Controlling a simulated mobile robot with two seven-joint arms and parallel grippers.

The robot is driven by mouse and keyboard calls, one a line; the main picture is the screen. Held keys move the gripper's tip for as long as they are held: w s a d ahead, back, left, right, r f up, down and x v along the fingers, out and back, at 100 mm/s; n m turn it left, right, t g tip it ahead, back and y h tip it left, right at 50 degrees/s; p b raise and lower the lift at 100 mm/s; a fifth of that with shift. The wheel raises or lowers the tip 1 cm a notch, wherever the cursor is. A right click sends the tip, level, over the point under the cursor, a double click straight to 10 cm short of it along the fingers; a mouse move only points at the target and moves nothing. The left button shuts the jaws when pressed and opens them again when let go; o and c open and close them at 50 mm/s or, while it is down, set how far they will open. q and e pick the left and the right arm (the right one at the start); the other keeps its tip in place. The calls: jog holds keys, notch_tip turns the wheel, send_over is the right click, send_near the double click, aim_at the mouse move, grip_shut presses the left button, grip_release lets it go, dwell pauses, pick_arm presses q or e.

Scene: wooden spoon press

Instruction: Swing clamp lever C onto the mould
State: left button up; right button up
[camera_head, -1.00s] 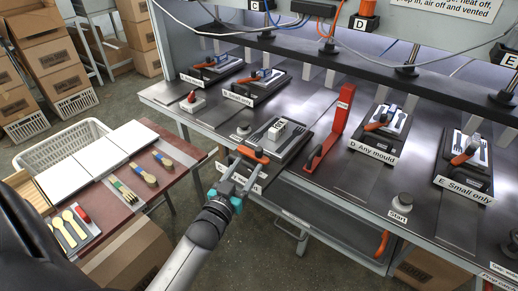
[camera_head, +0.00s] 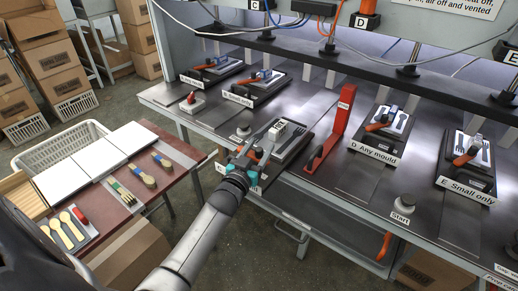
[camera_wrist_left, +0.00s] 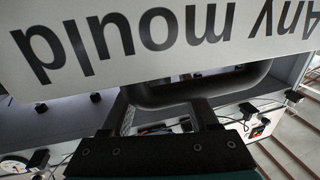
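In the head view, station C's mould (camera_head: 295,143) is a dark plate with a pale block (camera_head: 281,129) on it. My left gripper (camera_head: 262,139) reaches in from the front, at the near-left edge of this mould. A small part of the orange clamp lever C (camera_head: 257,153) shows beside the gripper; most of it is hidden. In the left wrist view the fingers (camera_wrist_left: 160,118) stand apart, with a dark curved bar (camera_wrist_left: 200,88) across in front of them. Whether they touch the lever is hidden. My right gripper is not in view.
Stations D (camera_head: 375,148) and E (camera_head: 466,185) lie further right, a start button (camera_head: 403,204) in front. In the wrist view a label (camera_wrist_left: 150,40) looms close.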

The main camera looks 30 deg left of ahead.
pick_arm(q)
grip_shut()
dwell(1.3)
